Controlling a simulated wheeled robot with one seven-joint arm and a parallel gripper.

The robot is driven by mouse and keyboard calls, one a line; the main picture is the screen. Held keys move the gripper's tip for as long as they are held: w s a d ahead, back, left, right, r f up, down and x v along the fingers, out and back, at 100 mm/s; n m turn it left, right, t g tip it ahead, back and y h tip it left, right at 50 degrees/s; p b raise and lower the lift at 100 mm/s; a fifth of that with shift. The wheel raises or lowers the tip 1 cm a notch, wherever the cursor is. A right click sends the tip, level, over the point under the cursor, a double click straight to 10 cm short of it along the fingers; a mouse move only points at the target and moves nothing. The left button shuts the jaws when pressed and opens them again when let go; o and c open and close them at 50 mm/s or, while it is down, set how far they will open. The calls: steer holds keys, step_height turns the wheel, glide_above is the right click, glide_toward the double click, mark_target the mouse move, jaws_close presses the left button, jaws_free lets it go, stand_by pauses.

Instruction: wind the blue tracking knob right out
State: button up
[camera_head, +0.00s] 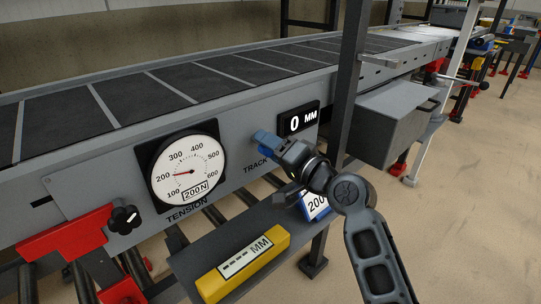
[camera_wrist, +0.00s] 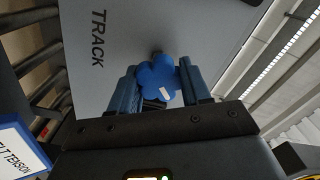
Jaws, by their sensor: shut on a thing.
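The blue tracking knob (camera_wrist: 158,78) is lobed, with a white mark on its face, and sits on the grey conveyor panel beside the word TRACK. In the wrist view my gripper (camera_wrist: 160,84) has one finger on each side of the knob and is shut on it. In the head view my gripper (camera_head: 264,143) is at the panel, and its fingers and wrist largely hide the knob. The black display (camera_head: 298,120) above right of the knob reads 0 MM.
Left of the knob is the round tension dial (camera_head: 184,172), its red needle near 200, and a black knob (camera_head: 124,218) by a red bracket. Below, a shelf (camera_head: 225,235) holds a yellow MM gauge (camera_head: 243,268) and a blue-edged card (camera_head: 316,205). A dark post (camera_head: 348,80) and grey box (camera_head: 395,120) stand right.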

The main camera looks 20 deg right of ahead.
steer(key=n+b, duration=0.2)
steer(key=n, duration=0.1)
steer(key=n+b, duration=0.3)
steer(key=shift+d+f+n, duration=0.15)
steer(key=shift+n, duration=0.25)
steer(key=shift+n+b, duration=0.7)
steer(key=shift+n, duration=0.5)
steer(key=shift+r, duration=0.25)
steer(key=o, duration=1.1)
steer(key=shift+c, duration=0.2)
steer(key=v, duration=0.7)
steer(key=shift+s+p, duration=0.4)
steer(key=shift+p, duration=0.05)
